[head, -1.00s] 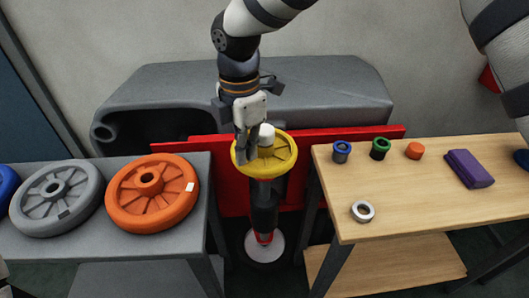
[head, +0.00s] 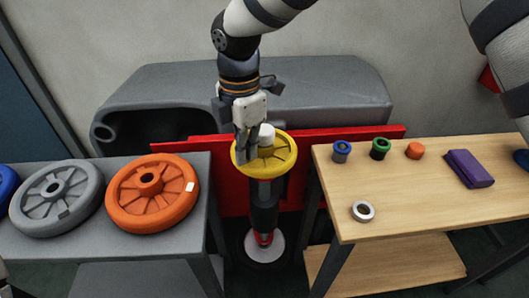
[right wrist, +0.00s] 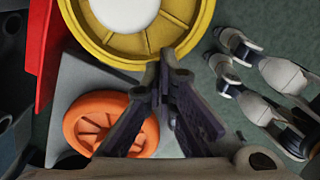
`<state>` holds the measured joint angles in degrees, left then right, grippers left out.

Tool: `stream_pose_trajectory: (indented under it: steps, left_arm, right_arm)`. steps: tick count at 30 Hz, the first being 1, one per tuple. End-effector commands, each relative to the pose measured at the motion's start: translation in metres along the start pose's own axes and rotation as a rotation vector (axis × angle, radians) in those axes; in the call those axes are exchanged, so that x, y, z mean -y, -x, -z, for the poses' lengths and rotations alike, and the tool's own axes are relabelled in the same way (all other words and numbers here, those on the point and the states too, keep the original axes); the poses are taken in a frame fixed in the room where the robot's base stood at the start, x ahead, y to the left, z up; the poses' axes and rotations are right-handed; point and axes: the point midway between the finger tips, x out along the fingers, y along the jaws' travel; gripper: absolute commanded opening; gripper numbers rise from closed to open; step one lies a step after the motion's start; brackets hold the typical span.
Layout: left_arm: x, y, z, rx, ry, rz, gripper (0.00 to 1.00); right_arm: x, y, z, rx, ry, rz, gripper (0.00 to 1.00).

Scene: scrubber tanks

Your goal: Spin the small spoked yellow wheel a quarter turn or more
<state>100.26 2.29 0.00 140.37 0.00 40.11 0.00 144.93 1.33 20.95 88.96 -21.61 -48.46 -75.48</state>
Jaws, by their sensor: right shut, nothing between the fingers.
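The yellow spoked wheel (head: 286,165) lies flat on top of a dark upright post, with a white hub (head: 267,133) at its middle. My right gripper (head: 243,160) is shut and empty, its fingers pointing down over the left part of the wheel. In the right wrist view, the fingertips (right wrist: 165,60) are together at the near rim of the yellow wheel (right wrist: 192,22). I cannot tell whether they touch it. The fingers hide part of the wheel's left side. My left gripper is not in view.
An orange wheel (head: 128,216) and a grey wheel (head: 40,212) lie on the grey table to the left. A red panel (head: 330,136) and a grey tank (head: 330,82) stand behind.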

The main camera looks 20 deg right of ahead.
Motion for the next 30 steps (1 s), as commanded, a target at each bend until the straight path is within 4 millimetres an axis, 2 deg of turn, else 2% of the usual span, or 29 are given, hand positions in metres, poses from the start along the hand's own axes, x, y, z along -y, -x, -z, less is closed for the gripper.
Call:
stream_pose_trajectory:
  steps: [25, 30]
  left_arm:
    - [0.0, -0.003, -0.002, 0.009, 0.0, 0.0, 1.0]
    - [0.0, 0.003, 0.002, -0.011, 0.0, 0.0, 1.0]
  right_arm:
    - [0.0, -0.017, 0.0, 0.0, 0.0, 0.001, 0.0]
    - [0.005, -0.013, -0.003, 0.001, -0.001, -0.003, 0.0]
